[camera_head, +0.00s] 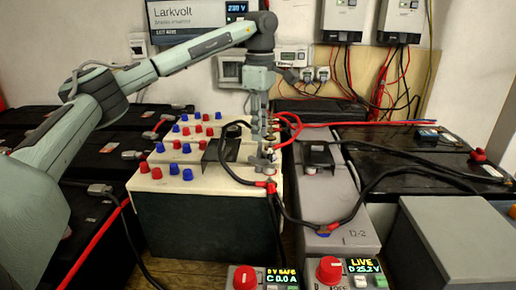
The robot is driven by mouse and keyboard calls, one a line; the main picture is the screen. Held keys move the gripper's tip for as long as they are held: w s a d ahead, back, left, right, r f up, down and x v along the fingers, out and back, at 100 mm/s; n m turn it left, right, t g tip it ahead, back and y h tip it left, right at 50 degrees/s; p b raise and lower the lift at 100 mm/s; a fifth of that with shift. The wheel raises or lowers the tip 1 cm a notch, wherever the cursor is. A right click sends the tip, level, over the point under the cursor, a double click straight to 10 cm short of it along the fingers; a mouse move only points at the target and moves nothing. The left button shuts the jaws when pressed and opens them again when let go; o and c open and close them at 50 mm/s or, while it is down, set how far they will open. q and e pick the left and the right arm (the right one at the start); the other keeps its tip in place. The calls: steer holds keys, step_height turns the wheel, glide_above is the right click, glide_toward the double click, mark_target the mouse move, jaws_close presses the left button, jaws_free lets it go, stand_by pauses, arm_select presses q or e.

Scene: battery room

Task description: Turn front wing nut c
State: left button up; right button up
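A cream-topped battery (150,187) with rows of red and blue caps stands in the middle. Small metal terminal fittings (273,149) with red parts sit along its right edge; they are too small to tell which is wing nut c. My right gripper is not in view.
A black cable with a red clamp (270,187) runs close beside the gripper. Red cables (292,128) loop behind it. A grey battery (330,195) stands to the right. Two control boxes with red knobs (329,270) stand in front; their displays read "0 V SAFE" and "LIVE".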

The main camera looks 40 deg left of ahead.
mark_target(260, 159)
arm_select(q)
step_height(260, 159, down, 7)
steer(key=shift+d+f, duration=0.1)
steer(key=shift+c, duration=0.5)
jaws_close()
